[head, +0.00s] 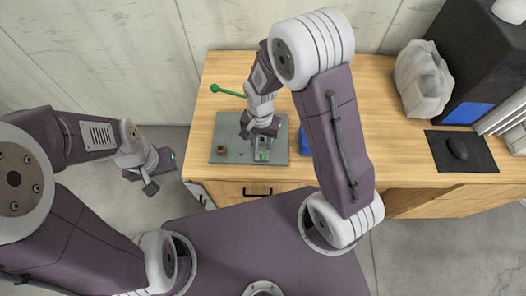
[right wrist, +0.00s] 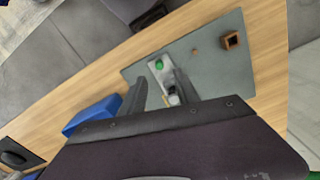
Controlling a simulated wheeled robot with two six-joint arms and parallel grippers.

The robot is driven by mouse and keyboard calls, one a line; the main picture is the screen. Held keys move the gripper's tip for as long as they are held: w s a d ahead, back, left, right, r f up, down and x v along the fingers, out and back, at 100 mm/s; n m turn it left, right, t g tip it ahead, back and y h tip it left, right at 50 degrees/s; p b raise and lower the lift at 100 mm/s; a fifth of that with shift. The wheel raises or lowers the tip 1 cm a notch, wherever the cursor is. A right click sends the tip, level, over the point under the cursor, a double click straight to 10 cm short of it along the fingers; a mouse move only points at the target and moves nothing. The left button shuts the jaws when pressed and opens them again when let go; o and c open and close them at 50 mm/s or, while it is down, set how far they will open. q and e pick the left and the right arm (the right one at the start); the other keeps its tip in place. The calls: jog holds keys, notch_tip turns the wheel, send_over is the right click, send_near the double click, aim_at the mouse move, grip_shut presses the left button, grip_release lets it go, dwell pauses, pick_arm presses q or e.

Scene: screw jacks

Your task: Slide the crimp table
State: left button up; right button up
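A grey metal fixture (head: 262,142) with a green knob, which looks like the crimp table, stands on a grey-green mat (head: 225,152) on the wooden desk. In the right wrist view the fixture (right wrist: 166,74) lies between and beyond my fingers, its near end partly hidden. My right gripper (head: 260,130) points down over it; its fingers (right wrist: 162,88) are apart, and I cannot tell if they touch it. My left gripper (head: 154,178) hangs over the floor left of the desk, away from the mat; its finger opening is unclear.
A small brown box (head: 221,150) sits at the mat's left, and a green-handled lever (head: 228,92) rises behind. A blue box (right wrist: 92,115) is beside the mat. Farther right are a white bag (head: 422,80) and a mouse (head: 457,149) on a black pad.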

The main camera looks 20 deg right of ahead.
aim_at(262, 154)
notch_tip(262, 154, down, 9)
jog(key=shift+d+r, duration=0.15)
jog(key=shift+r, duration=0.05)
grip_shut()
dwell(1.4)
